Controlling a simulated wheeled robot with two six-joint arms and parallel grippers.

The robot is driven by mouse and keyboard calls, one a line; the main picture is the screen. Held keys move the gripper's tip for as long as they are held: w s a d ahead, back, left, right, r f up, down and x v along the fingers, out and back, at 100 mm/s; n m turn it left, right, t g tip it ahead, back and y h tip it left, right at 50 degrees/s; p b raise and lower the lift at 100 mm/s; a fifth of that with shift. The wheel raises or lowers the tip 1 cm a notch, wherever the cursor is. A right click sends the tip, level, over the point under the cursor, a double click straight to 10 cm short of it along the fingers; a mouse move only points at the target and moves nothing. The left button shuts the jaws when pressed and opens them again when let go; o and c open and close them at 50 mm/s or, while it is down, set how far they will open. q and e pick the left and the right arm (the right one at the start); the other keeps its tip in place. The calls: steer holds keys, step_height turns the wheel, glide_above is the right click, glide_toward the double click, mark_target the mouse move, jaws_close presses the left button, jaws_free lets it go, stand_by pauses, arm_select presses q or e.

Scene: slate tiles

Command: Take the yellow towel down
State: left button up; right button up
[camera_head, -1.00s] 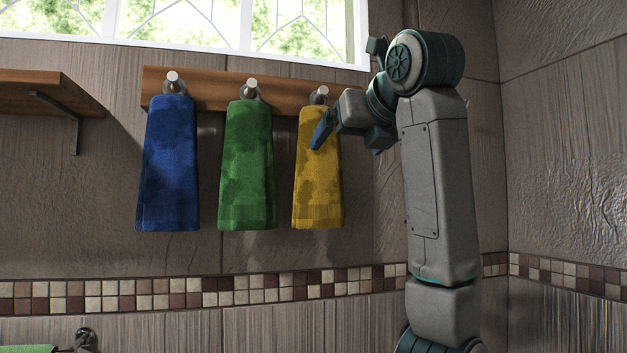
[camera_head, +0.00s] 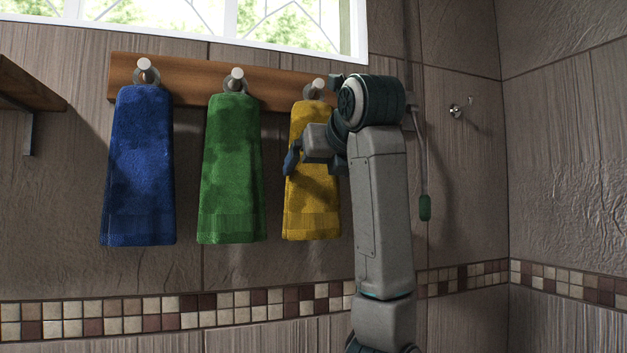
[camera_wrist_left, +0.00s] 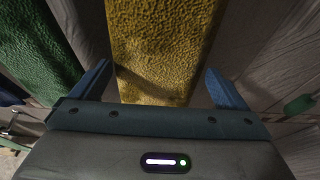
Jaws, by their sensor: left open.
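The yellow towel (camera_head: 310,205) hangs from the right peg (camera_head: 316,88) of a wooden rail. My left gripper (camera_head: 308,162) is at the towel's middle height, in front of it, and hides part of it. In the left wrist view, the open gripper (camera_wrist_left: 158,70) has one finger on each side of the yellow towel (camera_wrist_left: 160,45). There are gaps beside the fingers, and I cannot tell how deep the towel sits between them. My right gripper is not in view.
A green towel (camera_head: 231,170) and a blue towel (camera_head: 139,170) hang on the same rail (camera_head: 190,83), to the left. A shelf (camera_head: 30,92) is at far left. A green-ended brush (camera_head: 424,205) and a small hook (camera_head: 456,111) are on the wall at right.

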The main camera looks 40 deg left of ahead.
mark_target(317, 170)
arm_select(q)
steer(key=p+x, duration=0.1)
steer(key=x, duration=0.2)
steer(key=shift+a, duration=0.25)
steer(key=shift+w+a+f, duration=0.15)
steer(key=shift+a+f, duration=0.1)
steer(key=shift+a, duration=0.05)
steer(key=shift+d, duration=0.25)
steer(key=shift+c, duration=1)
steer(key=shift+r, duration=0.1)
steer(key=c, duration=0.9)
steer(key=shift+r, duration=0.1)
